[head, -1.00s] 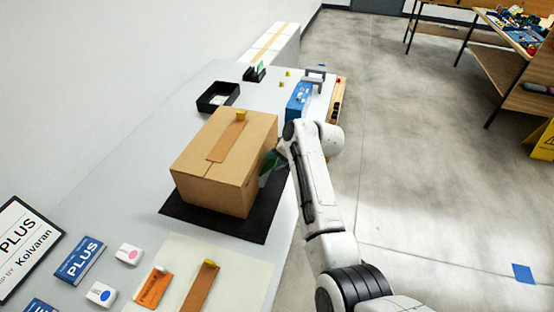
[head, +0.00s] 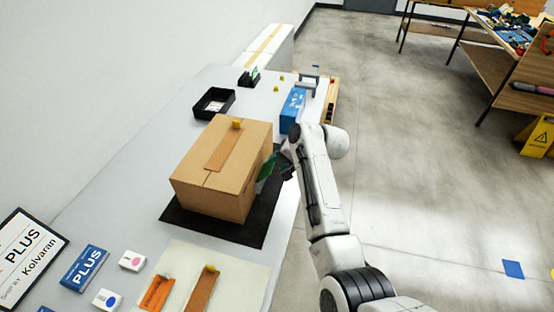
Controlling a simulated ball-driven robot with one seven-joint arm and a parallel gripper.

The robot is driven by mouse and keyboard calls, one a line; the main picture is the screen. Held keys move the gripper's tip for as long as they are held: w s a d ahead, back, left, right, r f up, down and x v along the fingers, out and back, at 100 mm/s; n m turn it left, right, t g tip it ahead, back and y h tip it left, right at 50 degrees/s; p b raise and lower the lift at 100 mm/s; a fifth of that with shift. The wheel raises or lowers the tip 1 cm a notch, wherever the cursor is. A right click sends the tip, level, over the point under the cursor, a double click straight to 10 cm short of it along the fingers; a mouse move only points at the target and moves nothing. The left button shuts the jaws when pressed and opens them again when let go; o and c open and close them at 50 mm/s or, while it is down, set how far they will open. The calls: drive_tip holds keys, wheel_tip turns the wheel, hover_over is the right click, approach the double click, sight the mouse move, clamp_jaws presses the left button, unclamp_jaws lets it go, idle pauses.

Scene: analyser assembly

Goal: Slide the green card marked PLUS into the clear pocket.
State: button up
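A green card (head: 266,172) shows beside the right face of the brown cardboard box (head: 218,188). It is tilted, and its lettering cannot be read. My gripper (head: 277,161) is small and dark here, at the end of my white arm, and appears shut on the card's upper right part. The card is close to the box's side; whether it touches cannot be told. The clear pocket cannot be made out; the box's right face is turned mostly away from view.
The box stands on a black mat (head: 232,231). Behind it are a black tray (head: 214,103), a blue box (head: 292,110) and a black holder with something green (head: 250,78). In front lie a PLUS sign (head: 30,252), a blue PLUS box (head: 84,268) and a cream sheet (head: 240,276).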

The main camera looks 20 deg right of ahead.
drive_tip(key=shift+s+d+r+p, duration=0.3)
drive_tip(key=shift+d+r+p, duration=0.15)
drive_tip(key=shift+r+p, duration=0.2)
drive_tip(key=shift+s+d+r+p, duration=0.35)
drive_tip(key=shift+r+p, duration=0.2)
drive_tip(key=shift+p, duration=0.2)
